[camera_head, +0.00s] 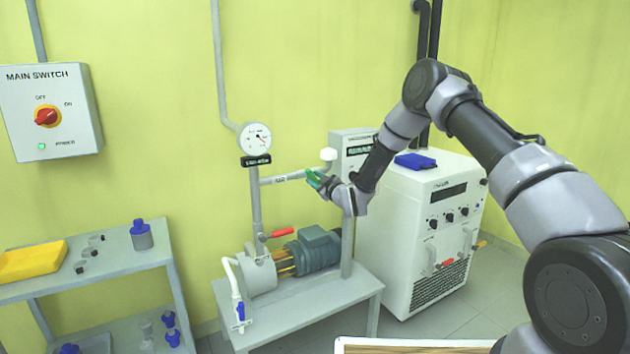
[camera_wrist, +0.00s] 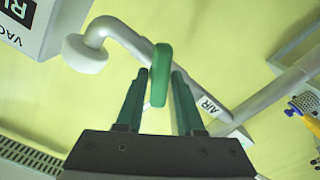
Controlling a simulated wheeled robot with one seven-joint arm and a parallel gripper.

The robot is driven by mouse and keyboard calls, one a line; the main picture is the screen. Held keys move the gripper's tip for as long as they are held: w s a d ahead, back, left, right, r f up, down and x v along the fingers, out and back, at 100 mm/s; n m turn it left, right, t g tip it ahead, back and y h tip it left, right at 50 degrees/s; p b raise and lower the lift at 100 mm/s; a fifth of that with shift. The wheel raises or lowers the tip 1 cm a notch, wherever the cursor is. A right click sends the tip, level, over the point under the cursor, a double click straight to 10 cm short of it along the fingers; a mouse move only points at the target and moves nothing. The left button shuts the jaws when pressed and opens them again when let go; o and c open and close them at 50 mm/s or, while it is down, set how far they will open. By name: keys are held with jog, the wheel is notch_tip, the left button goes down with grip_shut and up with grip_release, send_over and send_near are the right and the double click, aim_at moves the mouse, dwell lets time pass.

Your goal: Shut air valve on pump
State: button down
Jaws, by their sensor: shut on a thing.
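The air valve's green handle (camera_wrist: 160,75) sits on the white pipe labelled AIR (camera_wrist: 203,98). In the wrist view the handle lies at an angle to the pipe, between my two dark green fingers. My gripper (camera_wrist: 161,78) is shut on this handle. In the head view my gripper (camera_head: 322,182) is at the side pipe (camera_head: 283,179), above the pump (camera_head: 316,248), and the handle (camera_head: 312,179) shows only in part. The pump has a grey-green motor and stands on a low grey bench (camera_head: 300,309).
A red-handled valve (camera_head: 280,233) and a blue-handled tap (camera_head: 240,311) are on the pump's pipework below. A pressure gauge (camera_head: 255,138) stands above left. A white chiller unit (camera_head: 425,235) is close on the right. A shelf (camera_head: 110,262) stands at left.

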jog(key=m, duration=0.6)
jog(key=shift+f+m, duration=0.1)
jog(key=shift+m, duration=0.3)
dwell(0.4)
jog(key=c, duration=0.7)
grip_release()
jog(key=shift+s+d, duration=0.1)
jog(key=v, duration=1)
jog(key=shift+s+d, duration=0.25)
